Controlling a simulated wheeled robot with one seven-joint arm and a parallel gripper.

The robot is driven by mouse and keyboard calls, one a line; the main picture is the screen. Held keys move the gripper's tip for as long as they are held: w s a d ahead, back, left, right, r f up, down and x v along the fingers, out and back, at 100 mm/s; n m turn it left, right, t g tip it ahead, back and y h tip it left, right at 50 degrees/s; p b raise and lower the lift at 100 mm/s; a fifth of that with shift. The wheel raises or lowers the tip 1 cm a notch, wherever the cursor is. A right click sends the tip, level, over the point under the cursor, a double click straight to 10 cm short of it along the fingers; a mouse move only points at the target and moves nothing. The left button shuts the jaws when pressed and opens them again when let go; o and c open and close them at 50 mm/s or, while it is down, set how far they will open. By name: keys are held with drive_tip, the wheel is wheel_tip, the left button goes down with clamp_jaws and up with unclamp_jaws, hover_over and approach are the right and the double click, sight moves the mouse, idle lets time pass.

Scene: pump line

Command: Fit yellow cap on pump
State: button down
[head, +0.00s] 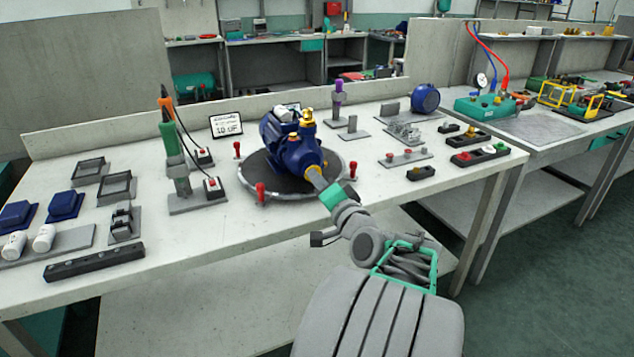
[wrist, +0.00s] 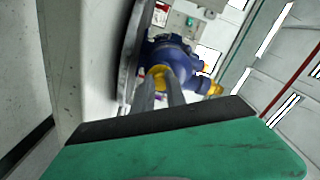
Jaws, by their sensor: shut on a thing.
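The blue pump (head: 280,138) sits on a round dark turntable (head: 250,185) in the middle of the bench. It has yellow fittings (head: 307,118) on its top. My gripper (head: 315,175) is at the pump's near side, shut on the yellow cap (head: 312,169). The wrist view shows the cap (wrist: 158,75) between the fingertips of my gripper (wrist: 160,84), against the front of the pump (wrist: 172,52). The fingers partly hide the cap. I cannot tell whether it is seated on the pump or just touching it.
Red posts (head: 261,192) stand around the turntable rim. The front bench strip is mostly clear.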

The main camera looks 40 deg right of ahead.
drive_tip(key=shift+w, duration=0.3)
drive_tip(key=c, duration=1.3)
unclamp_jaws()
drive_tip(key=b+v, duration=0.1)
drive_tip(key=v, duration=0.5)
